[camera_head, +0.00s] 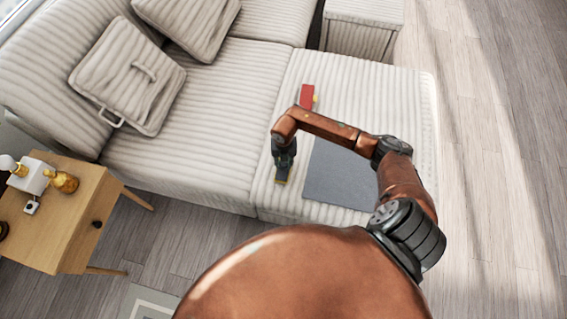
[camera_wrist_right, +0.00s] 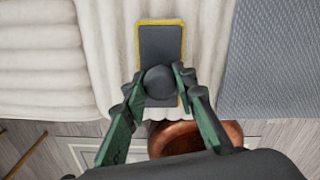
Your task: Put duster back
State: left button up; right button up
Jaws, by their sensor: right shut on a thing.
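The duster (camera_wrist_right: 160,42) is a dark grey rectangular block with a yellow edge and a dark round knob, seen from above in the right wrist view. My right gripper (camera_wrist_right: 159,82) is shut on the knob, one finger on each side. In the head view the right gripper (camera_head: 283,160) points down over the sofa's front part, and a yellowish end of the duster (camera_head: 281,181) shows under it. I cannot tell whether the duster touches the seat or hangs just above it. My left gripper is not in view.
A flat grey mat (camera_head: 335,178) lies on the ribbed sofa (camera_head: 200,165) right of the gripper. A red object (camera_head: 307,95) lies beyond it. Cushions (camera_head: 128,75) rest at the left. A wooden side table (camera_head: 70,215) with small items stands lower left. Floor is clear at right.

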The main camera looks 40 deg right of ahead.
jog(key=o, duration=1)
jog(key=shift+f, duration=0.1)
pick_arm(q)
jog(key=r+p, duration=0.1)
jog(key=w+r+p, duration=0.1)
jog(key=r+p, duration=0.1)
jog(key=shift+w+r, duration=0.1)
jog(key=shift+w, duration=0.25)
pick_arm(e)
notch_tip(320, 180, up, 12)
jog(key=shift+r, duration=0.15)
